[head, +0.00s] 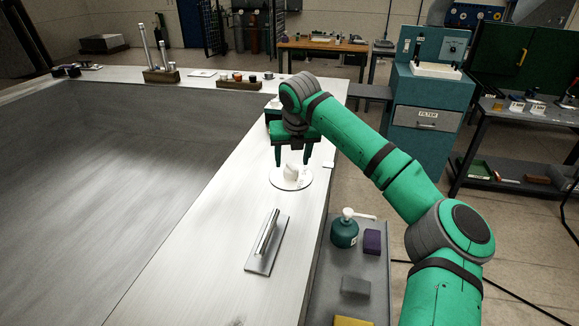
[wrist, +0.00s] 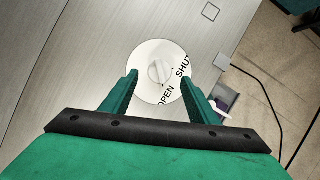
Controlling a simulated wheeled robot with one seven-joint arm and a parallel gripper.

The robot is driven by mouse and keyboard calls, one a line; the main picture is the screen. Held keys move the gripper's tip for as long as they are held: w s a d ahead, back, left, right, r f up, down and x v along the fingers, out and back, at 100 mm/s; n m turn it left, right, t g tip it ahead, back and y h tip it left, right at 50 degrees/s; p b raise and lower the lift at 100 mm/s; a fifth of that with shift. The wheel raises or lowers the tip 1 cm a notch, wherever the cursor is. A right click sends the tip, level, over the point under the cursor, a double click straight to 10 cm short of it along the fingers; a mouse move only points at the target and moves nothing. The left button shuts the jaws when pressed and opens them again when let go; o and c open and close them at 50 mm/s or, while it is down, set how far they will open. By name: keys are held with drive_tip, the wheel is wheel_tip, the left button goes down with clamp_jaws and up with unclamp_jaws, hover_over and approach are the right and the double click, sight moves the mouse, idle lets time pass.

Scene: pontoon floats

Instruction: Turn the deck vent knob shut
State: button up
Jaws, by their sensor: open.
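The deck vent knob (head: 291,170) is a small white knob on a round white plate (head: 291,181) on the pale deck. The wrist view shows the knob (wrist: 159,73) at the plate's middle, with OPEN at the plate's lower edge and SHUT, partly cut off, at its right. The knob has a raised ridge; which word it points to is unclear. My gripper (head: 292,160) is open and points down over the knob. In the wrist view, my green fingers (wrist: 160,72) stand on either side of the knob, apart from it, with nothing between them visibly held.
A metal handle on a plate (head: 264,243) lies nearer on the deck. A wooden block with bottles (head: 238,83) stands farther back. A lower shelf at the right holds a teal pump bottle (head: 344,232) and a purple box (head: 372,242).

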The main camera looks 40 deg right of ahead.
sight(292, 167)
drive_tip(key=shift+x, duration=2.45)
drive_tip(key=shift+d, duration=0.1)
drive_tip(key=c, duration=1)
